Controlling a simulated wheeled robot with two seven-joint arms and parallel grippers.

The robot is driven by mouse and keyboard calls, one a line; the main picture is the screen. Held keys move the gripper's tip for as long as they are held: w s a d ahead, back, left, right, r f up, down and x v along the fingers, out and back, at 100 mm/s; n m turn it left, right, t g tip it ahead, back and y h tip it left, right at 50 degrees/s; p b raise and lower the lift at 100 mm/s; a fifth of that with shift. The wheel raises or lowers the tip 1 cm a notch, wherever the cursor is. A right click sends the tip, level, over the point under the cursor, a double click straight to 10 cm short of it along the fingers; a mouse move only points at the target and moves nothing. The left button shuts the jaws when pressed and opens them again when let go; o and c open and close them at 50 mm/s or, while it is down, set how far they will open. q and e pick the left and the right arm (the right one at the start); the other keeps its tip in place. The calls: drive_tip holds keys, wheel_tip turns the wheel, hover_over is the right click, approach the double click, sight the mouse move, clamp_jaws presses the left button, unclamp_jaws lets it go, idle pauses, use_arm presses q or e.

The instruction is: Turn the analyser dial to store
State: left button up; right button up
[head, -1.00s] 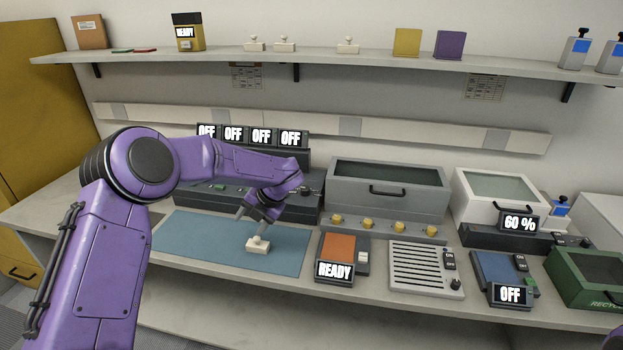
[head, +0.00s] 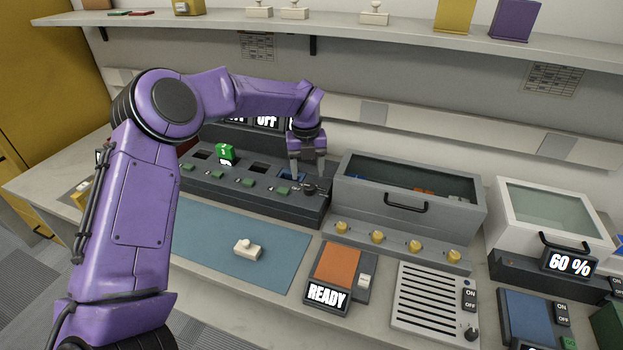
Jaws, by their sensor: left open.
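A long dark grey bay unit (head: 230,200) stands at the back of the bench, with several slots and green buttons, and I take it for the analyser. A small dark dial-like knob (head: 311,188) is at its right end; its setting is too small to read. My left gripper (head: 308,174) is open, pointing down just above and around the knob. I cannot tell whether its fingers touch it. A green block (head: 226,152) stands in one slot and something blue (head: 291,174) lies in the rightmost slot. My right gripper is out of view.
A white handled piece (head: 247,250) lies on the blue mat (head: 205,240). To the right are an orange-topped READY device (head: 340,265), a grey lidded box (head: 400,205) with yellow knobs, and a slatted panel (head: 430,300). My left arm hides part of the OFF displays (head: 267,122).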

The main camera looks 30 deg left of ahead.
sight(311, 185)
use_arm(q)
drive_tip(key=f, duration=0.3)
drive_tip(key=shift+s+p, duration=0.2)
drive_tip(key=shift+p, duration=0.15)
drive_tip(key=w+f, duration=0.2)
drive_tip(key=f, duration=0.1)
drive_tip(key=shift+f, duration=0.1)
drive_tip(key=shift+s+r, duration=0.35)
drive_tip(key=shift+s, duration=0.2)
drive_tip(key=c, duration=1)
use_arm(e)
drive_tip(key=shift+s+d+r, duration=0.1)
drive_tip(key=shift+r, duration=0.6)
